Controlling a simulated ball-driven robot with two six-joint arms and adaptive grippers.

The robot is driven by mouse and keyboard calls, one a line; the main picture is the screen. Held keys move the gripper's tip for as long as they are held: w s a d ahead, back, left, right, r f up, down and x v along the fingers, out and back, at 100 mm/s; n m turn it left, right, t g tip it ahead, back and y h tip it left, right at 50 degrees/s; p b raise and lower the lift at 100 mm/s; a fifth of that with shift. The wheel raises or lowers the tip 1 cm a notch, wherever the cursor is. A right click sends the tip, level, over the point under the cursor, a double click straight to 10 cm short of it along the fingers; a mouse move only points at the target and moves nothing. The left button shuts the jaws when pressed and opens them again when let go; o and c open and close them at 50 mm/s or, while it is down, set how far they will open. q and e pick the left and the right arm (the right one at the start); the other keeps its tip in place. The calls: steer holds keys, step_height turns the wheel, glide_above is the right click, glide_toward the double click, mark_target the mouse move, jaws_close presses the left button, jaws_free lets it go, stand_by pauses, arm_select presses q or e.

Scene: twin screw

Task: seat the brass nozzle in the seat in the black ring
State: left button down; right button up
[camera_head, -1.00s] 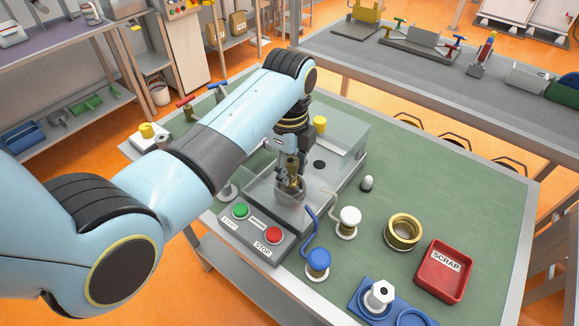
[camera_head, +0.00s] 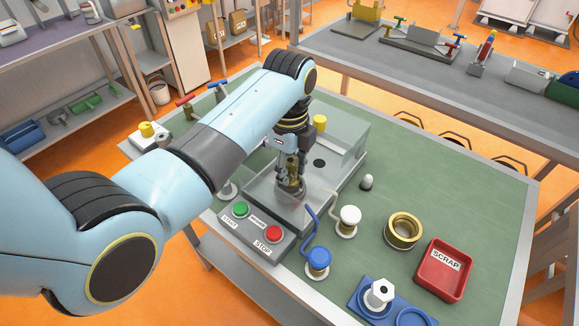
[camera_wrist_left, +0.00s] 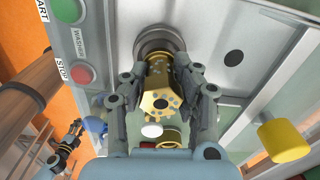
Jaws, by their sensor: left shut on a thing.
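In the head view my left gripper (camera_head: 291,184) is upright over the ring on the grey fixture, with the nozzle (camera_head: 291,168) partly showing. A dark gripper-like part, possibly my right gripper (camera_wrist_left: 66,148), shows small at the lower left of the wrist view.
The box with START and STOP buttons (camera_head: 252,233) stands in front of the fixture. Blue (camera_head: 318,260) and white (camera_head: 349,216) knobs, a brass ring (camera_head: 403,230) and the red SCRAP tray (camera_head: 445,270) are to the right.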

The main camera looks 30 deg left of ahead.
arm_select(q)
steer(key=shift+f, duration=0.15)
steer(key=shift+f, duration=0.35)
steer(key=shift+f, duration=0.35)
stand_by(0.7)
steer(key=shift+c, duration=1.9)
jaws_free()
steer(key=shift+r, duration=0.1)
steer(key=shift+r, duration=3.45)
